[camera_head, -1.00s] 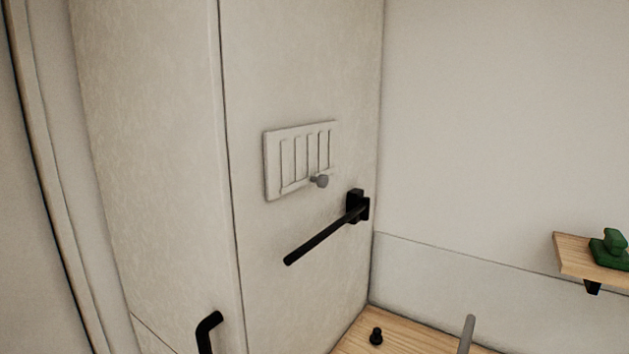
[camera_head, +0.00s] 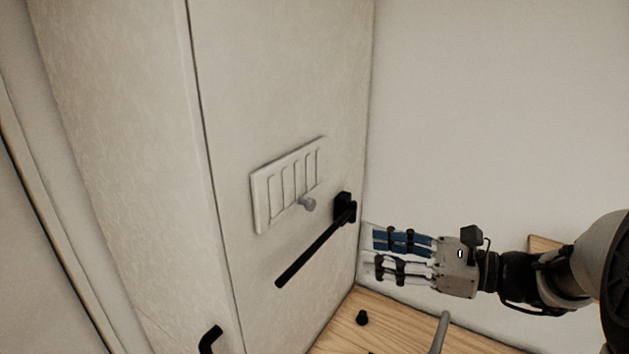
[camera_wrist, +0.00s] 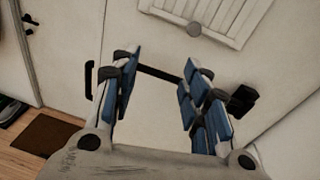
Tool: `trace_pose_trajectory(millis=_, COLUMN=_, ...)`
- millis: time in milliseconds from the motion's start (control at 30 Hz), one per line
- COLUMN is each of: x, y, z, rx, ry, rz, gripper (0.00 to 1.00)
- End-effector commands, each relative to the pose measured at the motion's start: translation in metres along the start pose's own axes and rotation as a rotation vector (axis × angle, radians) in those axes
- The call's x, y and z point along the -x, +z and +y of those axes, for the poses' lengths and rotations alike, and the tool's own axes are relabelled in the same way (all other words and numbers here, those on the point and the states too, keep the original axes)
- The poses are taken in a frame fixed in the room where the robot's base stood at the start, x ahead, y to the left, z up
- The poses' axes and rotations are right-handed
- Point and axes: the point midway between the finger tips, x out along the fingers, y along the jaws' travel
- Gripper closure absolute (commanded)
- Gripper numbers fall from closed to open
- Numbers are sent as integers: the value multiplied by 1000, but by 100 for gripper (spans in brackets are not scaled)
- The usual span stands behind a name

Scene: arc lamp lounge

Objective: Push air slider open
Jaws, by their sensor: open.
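The air slider (camera_head: 272,200) is a pale slatted vent plate on the cream panel, with a small grey round knob (camera_head: 308,204) at its lower right. In the wrist view, the vent (camera_wrist: 231,14) and its knob (camera_wrist: 194,29) show at the top, beyond the fingers. My gripper (camera_head: 368,254) is open and empty, with blue-padded fingers pointing left. In the head view it lies right of and below the knob, apart from it. It also shows in the wrist view (camera_wrist: 158,72). The slats look closed, but I cannot tell for sure.
A black bar (camera_head: 315,244) on a bracket sticks out from the panel below the vent, near my fingers. A black handle (camera_head: 210,340) is at lower left. A wooden surface (camera_head: 395,333) with a black knob (camera_head: 362,317) lies below.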

Motion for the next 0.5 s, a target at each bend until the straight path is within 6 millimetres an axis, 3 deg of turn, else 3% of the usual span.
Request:
trace_pose_trajectory(millis=33, x=9, y=7, z=-16, rx=-44, ry=-40, rz=-42, gripper=58)
trace_pose_trajectory(millis=100, x=16, y=10, z=-30, rx=-81, ry=-77, rz=-86, gripper=58)
trace_pose_trajectory(millis=233, x=16, y=12, z=-40, rx=-104, ry=-101, rz=-115, gripper=58)
trace_pose_trajectory(millis=500, x=-30, y=16, z=-43, rx=-102, ry=-95, rz=-114, gripper=58)
